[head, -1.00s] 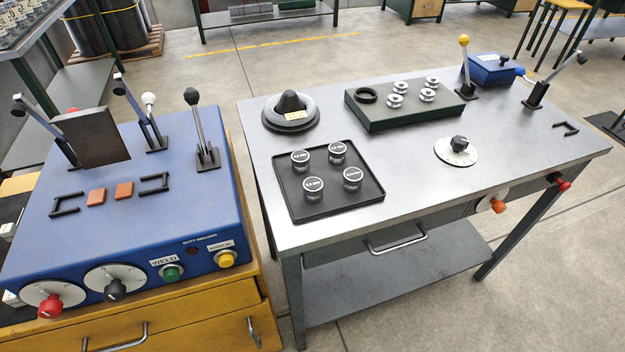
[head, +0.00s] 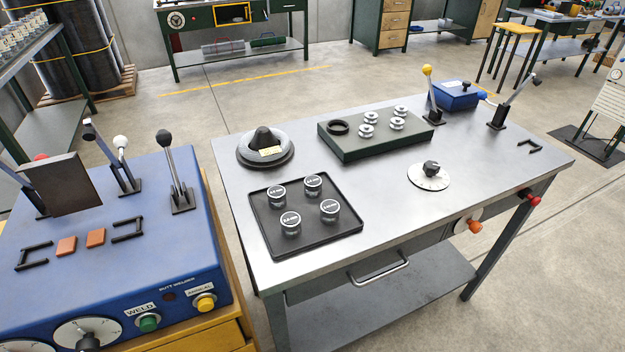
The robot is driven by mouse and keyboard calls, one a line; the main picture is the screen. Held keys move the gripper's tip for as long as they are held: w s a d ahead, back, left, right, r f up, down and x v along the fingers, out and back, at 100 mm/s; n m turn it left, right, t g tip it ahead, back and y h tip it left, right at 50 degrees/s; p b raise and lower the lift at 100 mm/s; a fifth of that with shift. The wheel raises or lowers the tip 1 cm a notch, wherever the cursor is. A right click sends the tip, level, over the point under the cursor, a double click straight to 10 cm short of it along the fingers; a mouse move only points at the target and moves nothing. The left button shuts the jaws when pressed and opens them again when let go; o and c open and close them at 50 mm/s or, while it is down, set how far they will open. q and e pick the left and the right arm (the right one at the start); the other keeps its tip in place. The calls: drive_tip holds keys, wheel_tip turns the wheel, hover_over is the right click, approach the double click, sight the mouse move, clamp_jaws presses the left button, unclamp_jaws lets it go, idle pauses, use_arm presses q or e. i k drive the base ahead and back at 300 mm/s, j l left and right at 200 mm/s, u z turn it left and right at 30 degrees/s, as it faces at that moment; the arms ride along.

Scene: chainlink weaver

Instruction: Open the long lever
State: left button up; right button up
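Several levers are in view, and I cannot tell for sure which is the long lever. At the far right of the metal table, a black-tipped lever (head: 513,102) leans well over to the right from a black base. Left of it, a yellow-knobbed lever (head: 430,92) stands nearly upright. On the blue butt welder (head: 185,245), a black-knobbed lever (head: 174,172) stands near the right edge, with a white-knobbed lever (head: 124,160) and a black-tipped lever (head: 105,150) left of it. Neither gripper is in view.
The metal table (head: 400,220) bears a black tray (head: 262,222) with several round weights, a green block (head: 375,143), a round dial (head: 430,176) and a blue box (head: 458,96). A dark plate (head: 62,185) stands on the welder. Concrete floor is open behind the table.

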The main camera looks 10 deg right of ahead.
sight(427, 69)
drive_tip(key=l+u, duration=0.1)
drive_tip(key=u, duration=0.35)
drive_tip(key=l+u, duration=0.35)
drive_tip(key=l, duration=0.4)
drive_tip(key=l+u, duration=0.4)
drive_tip(key=l, duration=0.3)
